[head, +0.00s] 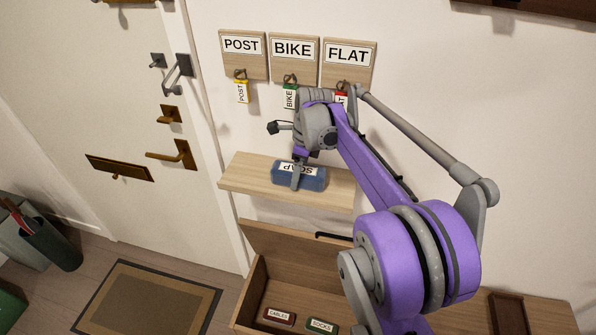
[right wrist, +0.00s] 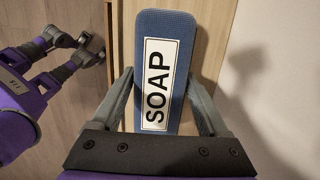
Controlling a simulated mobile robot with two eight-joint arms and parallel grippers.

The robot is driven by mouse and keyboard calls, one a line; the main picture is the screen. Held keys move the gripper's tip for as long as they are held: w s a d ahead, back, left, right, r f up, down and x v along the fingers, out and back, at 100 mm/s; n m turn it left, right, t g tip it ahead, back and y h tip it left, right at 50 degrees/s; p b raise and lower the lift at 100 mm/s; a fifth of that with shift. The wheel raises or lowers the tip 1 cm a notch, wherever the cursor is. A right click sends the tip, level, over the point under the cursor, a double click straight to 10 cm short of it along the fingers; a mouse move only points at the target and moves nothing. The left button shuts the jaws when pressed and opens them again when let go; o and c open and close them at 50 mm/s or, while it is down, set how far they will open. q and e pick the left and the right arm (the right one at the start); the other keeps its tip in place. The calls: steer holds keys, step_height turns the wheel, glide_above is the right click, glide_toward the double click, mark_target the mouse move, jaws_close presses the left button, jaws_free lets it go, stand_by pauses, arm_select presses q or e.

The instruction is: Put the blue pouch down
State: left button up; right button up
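The blue pouch (head: 313,180) has a white SOAP label and is over the wooden shelf (head: 240,178) on the wall. My right gripper (head: 298,178) reaches down to it, with one finger showing across its front. In the right wrist view the pouch (right wrist: 165,28) lies between the two fingers of my right gripper (right wrist: 160,85), which press against its long sides. Whether its underside touches the shelf cannot be seen. Purple and grey parts of my other arm show at the left of the right wrist view, too small to tell the finger state.
Key tags hang under the POST (head: 242,45), BIKE (head: 292,50) and FLAT (head: 348,55) boards above the shelf. An open wooden chest (head: 258,285) below holds CABLES (head: 279,316) and SOCKS (head: 322,326) pouches. The shelf's left end is bare. A door stands left.

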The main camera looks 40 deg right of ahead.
mark_target(305, 169)
steer(key=shift+o, duration=1.4)
steer(key=shift+r, duration=0.1)
step_height(305, 169, up, 12)
steer(key=s+d+p, duration=0.1)
steer(key=s+a+f+n+t, duration=0.2)
steer(key=s+a+f+n, duration=0.6)
steer(key=n, duration=0.6)
steer(key=s+a+f+n+t+h, duration=0.1)
steer(key=s+a+f+n+t, duration=0.1)
steer(key=s+a+f+n, duration=0.7)
steer(key=a+n, duration=0.3)
steer(key=n, duration=0.2)
steer(key=shift+s+a+f, duration=0.25)
steer(key=shift+a+f, duration=0.1)
